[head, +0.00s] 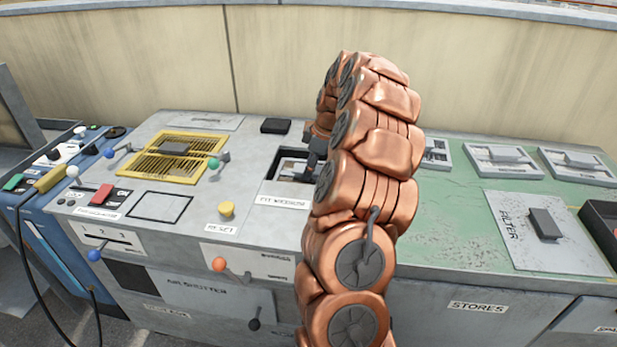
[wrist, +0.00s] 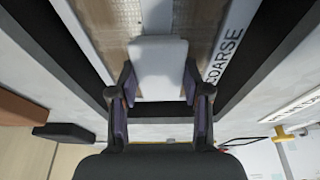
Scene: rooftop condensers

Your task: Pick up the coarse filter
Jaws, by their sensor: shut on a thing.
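The coarse filter (wrist: 158,62) shows in the wrist view as a brownish mesh panel with a pale block handle and a white strip lettered COARSE. My gripper (wrist: 160,92) is shut on the handle, one finger on each side. Dark bands run along both sides of the filter; I cannot tell whether it is seated or raised. In the head view my gripper (head: 312,163) is low over a labelled recess (head: 268,188) in the grey console, left of the green top. My copper arm hides much of the gripper and the filter there.
The green top (head: 430,215) carries several framed panels with handles (head: 497,158) and a grey plate with a dark block (head: 543,223). Left of the recess are a yellow grille (head: 155,165), a yellow knob (head: 227,209) and several levers. A beige wall (head: 150,60) stands behind.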

